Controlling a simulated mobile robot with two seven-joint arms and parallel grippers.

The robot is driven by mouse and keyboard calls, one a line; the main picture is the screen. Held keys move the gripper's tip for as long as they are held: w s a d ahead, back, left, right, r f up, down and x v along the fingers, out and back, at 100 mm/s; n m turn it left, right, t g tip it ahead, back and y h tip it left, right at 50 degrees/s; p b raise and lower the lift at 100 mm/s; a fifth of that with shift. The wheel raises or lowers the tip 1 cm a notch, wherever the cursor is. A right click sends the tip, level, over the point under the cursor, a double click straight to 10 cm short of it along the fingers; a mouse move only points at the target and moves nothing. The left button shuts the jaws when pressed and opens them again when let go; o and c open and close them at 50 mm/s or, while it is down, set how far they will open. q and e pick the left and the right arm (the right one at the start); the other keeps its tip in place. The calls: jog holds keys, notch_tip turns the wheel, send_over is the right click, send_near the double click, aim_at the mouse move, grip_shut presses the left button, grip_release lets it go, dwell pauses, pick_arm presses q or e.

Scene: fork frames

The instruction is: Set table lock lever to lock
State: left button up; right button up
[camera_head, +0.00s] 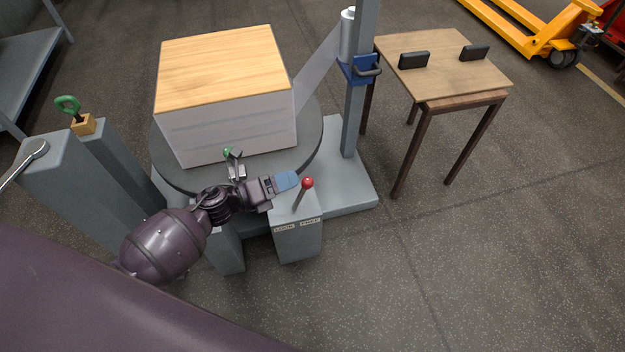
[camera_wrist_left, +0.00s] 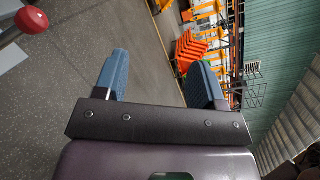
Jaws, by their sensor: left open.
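The table lock lever (camera_head: 300,196) has a red ball knob and a thin metal shaft. It rises from a grey pedestal (camera_head: 299,244) and leans to the right, towards the FREE label; the LOCK label is on the left of the front face. My left gripper (camera_head: 287,181) is open and empty, its blue fingertips just left of the red knob. In the left wrist view the two fingers of the gripper (camera_wrist_left: 158,82) stand wide apart with nothing between them. The red knob (camera_wrist_left: 32,20) is outside them, at the upper left. My right gripper is not in view.
A wood-topped block (camera_head: 225,120) sits on the round turntable (camera_head: 312,140). A green-handled clamp (camera_head: 233,162) is beside my wrist. A grey post (camera_head: 355,115) stands behind. A wooden table (camera_head: 440,75) is at right. Floor right of the pedestal is clear.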

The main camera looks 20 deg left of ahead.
pick_arm(q)
jog(key=w+a+f+m+g+b, duration=0.25)
jog(key=w+f+m+g, duration=0.5)
jog(key=m, duration=0.65)
jog(key=m+g+y+b, duration=0.2)
jog(key=m+g+y, duration=0.1)
jog(key=m+g, duration=0.15)
send_near(304, 179)
jog(key=f+t, duration=0.1)
jog(key=shift+m, duration=0.45)
jog(key=x, duration=0.3)
jog(key=b+x, duration=0.1)
jog(key=x, duration=0.2)
jog(key=b+x, duration=0.1)
jog(key=x, duration=0.2)
jog(key=shift+s+d+f, duration=0.25)
jog(key=shift+s+d, duration=0.1)
jog(key=shift+d, duration=0.05)
jog(key=shift+w+d+f, duration=0.1)
jog(key=shift+d+f, duration=0.2)
jog(key=shift+d, duration=0.05)
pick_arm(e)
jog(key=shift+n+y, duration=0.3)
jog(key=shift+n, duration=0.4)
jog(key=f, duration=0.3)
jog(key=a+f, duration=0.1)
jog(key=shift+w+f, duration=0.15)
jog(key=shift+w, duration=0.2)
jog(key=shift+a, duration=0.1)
